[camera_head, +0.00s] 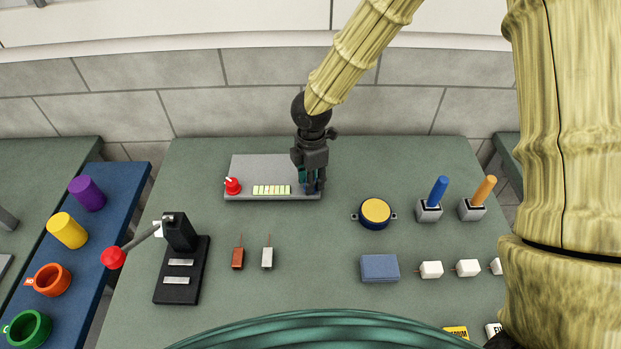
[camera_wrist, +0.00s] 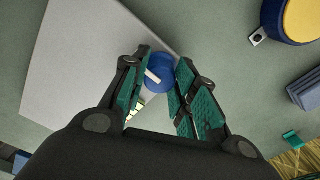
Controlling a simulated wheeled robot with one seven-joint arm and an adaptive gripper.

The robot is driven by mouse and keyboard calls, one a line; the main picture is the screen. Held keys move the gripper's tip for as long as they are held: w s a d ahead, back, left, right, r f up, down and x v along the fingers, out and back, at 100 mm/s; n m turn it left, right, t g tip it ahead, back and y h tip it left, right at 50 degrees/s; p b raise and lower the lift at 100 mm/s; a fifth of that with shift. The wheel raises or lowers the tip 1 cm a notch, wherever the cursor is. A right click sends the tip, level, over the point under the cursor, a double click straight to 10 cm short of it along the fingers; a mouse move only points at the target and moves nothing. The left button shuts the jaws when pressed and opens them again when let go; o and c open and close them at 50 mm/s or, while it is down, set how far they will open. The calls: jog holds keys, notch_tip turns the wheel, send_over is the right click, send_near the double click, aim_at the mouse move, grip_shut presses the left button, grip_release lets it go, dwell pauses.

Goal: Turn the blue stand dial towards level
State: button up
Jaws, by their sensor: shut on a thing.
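The blue stand dial (camera_wrist: 158,73) has a white pointer mark and sits on the grey stand (camera_wrist: 80,65), near its edge, in the wrist view. My gripper (camera_wrist: 163,62) points down with its teal-padded fingers on either side of the dial, shut on it. In the head view my gripper (camera_head: 314,187) is over the right end of the grey stand (camera_head: 262,167) and hides the blue dial. A red dial (camera_head: 232,186) is at the stand's left end. A pale segmented strip (camera_head: 272,190) lies between the two dials.
A yellow-topped blue round button (camera_head: 375,212) and two joysticks, blue (camera_head: 436,192) and orange (camera_head: 483,192), stand to the right. A black lever unit with a red knob (camera_head: 113,257) is at the left. The green table (camera_head: 320,235) is bare just in front of the stand.

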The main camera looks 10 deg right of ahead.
jog(key=shift+m, duration=0.3)
jog(key=m, duration=0.4)
jog(key=shift+w+r, duration=0.1)
jog(key=m, duration=0.5)
dwell(0.7)
jog(key=o, duration=1.1)
jog(key=shift+c, duration=0.2)
jog(key=shift+r, duration=0.1)
notch_tip(320, 180, up, 12)
